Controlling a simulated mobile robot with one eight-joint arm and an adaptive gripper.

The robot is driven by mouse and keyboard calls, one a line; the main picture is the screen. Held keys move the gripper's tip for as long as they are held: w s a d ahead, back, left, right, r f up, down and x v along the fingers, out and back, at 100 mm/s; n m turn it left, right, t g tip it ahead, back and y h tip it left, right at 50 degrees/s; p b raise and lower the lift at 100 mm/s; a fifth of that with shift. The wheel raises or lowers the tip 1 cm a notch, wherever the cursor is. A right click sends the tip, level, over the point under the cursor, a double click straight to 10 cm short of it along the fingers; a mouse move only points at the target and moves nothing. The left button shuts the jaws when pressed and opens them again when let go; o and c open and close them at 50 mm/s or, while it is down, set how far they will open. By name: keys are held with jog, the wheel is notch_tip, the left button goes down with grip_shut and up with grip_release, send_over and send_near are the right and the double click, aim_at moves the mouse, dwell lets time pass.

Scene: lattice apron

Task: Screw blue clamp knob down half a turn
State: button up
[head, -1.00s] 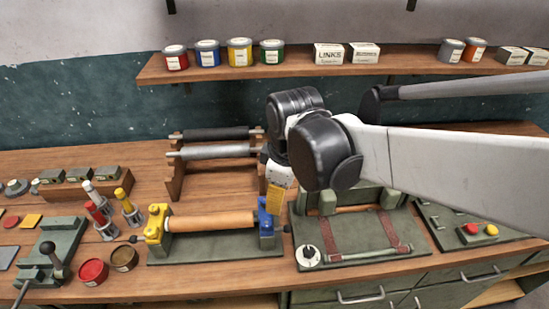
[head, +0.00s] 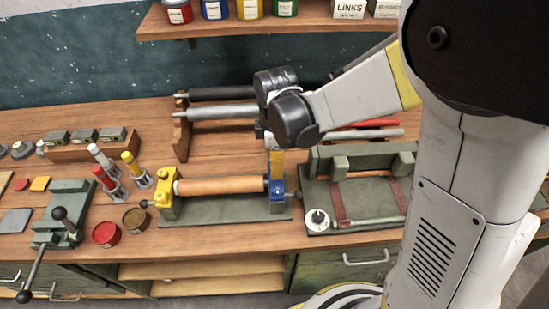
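The blue clamp (head: 278,191) stands at the right end of a brown roller (head: 222,186) on a grey-green base. My gripper (head: 276,170) points down right over the blue clamp, its yellow part just above the blue top. A yellow clamp (head: 166,188) with a yellow knob on top holds the roller's left end.
Behind stands a wooden rack (head: 182,135) with dark and grey rollers. To the right is a green fixture (head: 372,205) with red straps and a white dial (head: 318,219). Colored tools (head: 130,165) and open tins (head: 106,234) stand left. A shelf of cans hangs above.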

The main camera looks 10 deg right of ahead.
jog(key=shift+f, duration=0.5)
jog(key=shift+c, duration=0.4)
grip_shut()
